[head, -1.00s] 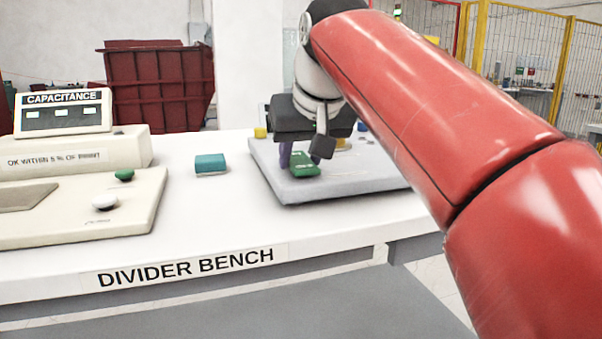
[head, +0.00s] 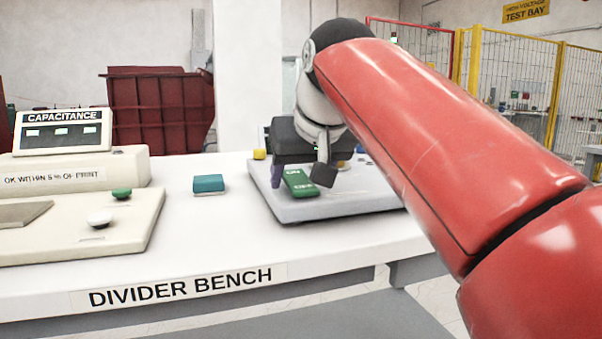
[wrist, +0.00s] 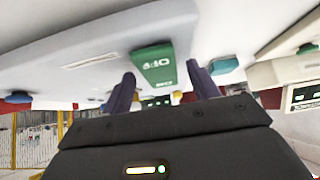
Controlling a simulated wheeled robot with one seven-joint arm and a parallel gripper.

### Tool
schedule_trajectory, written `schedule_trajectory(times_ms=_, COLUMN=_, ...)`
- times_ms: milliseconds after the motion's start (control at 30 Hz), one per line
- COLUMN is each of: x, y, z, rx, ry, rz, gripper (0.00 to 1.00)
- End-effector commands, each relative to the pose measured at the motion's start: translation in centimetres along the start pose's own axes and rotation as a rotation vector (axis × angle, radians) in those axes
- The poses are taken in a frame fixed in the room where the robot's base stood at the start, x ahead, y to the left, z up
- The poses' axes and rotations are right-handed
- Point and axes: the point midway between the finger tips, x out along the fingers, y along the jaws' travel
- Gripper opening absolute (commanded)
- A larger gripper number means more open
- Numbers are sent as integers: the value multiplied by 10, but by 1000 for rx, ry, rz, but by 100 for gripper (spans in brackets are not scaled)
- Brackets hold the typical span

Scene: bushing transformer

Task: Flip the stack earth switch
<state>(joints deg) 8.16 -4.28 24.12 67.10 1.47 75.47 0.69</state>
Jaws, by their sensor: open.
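A green rocker-like switch (head: 299,182) with white lettering sits on the grey panel (head: 340,207) on the bench. It also shows in the wrist view (wrist: 155,66), where its lettering is upside down and only partly legible. My gripper (head: 300,178) is open, its two dark fingers on either side of the switch in the head view. In the wrist view the fingertips (wrist: 160,78) flank the near end of the switch with gaps on both sides. I cannot tell whether either finger touches it.
A teal block (head: 208,184) lies on the white bench (head: 190,235) left of the panel. A capacitance meter (head: 62,130) and a beige unit with a green button (head: 121,194) and a white button (head: 100,219) stand further left. A yellow piece (head: 259,154) is at the panel's back left.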

Motion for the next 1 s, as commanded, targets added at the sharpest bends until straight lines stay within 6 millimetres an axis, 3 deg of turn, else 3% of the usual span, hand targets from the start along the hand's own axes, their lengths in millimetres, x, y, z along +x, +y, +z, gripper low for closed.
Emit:
schedule_trajectory(times_ms=500, x=-72, y=0, z=-1, rx=-1, ry=1, rz=0, gripper=60)
schedule_trajectory(times_ms=1000, x=-77, y=0, z=0, rx=-1, ry=1, rz=0, gripper=60)
